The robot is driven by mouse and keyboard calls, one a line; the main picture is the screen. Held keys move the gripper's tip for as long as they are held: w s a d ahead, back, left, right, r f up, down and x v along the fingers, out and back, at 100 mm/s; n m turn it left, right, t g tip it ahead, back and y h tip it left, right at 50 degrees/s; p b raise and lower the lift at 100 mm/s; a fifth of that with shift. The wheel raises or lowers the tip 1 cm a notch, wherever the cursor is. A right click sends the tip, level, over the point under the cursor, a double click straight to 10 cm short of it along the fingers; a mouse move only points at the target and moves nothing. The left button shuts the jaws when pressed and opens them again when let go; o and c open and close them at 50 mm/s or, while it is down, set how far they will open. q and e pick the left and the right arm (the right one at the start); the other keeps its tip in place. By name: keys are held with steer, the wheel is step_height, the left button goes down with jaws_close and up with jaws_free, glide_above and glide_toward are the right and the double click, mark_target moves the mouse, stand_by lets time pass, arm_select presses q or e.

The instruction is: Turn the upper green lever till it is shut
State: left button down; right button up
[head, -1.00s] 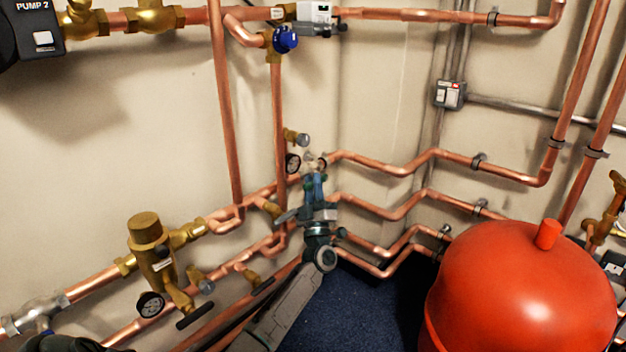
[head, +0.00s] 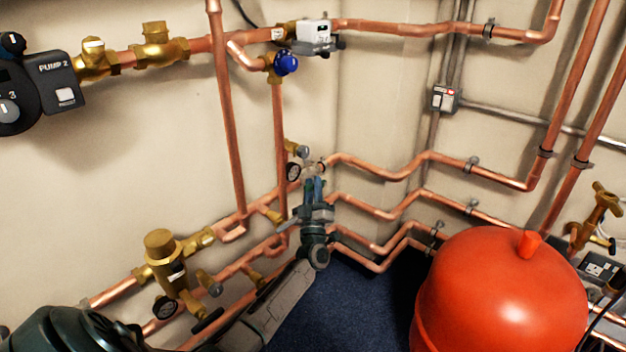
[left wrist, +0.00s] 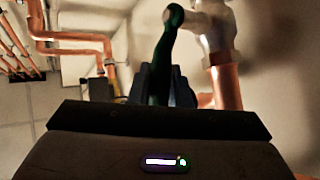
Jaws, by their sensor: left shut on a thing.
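The upper green lever (left wrist: 163,58) shows in the left wrist view. It rises between my fingers and bends at its top toward a pale metal valve body (left wrist: 214,22) on a copper pipe. My left gripper (head: 315,184) is in the head view at the corner pipes, just below a small gauge. It also shows in the left wrist view (left wrist: 164,82), its blue fingers on both sides of the lever, shut on it. In the head view the gripper hides most of the lever. My right gripper is not in view.
Copper pipes (head: 385,174) run close around the gripper and along the right wall. A brass valve (head: 160,245) and a black gauge (head: 166,308) are at the left. A large red vessel (head: 490,290) stands at the right. Dark blue floor (head: 350,310) lies between.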

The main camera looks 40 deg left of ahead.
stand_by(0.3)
arm_select(q)
steer(key=c, duration=1.3)
jaws_free()
steer(key=shift+c, duration=0.2)
steer(key=p+v, duration=0.1)
steer(key=v, duration=0.9)
steer(key=shift+s+d+f, duration=0.2)
steer(key=shift+s+d, duration=0.05)
steer(key=shift+s, duration=0.05)
steer(key=shift+c, duration=0.5)
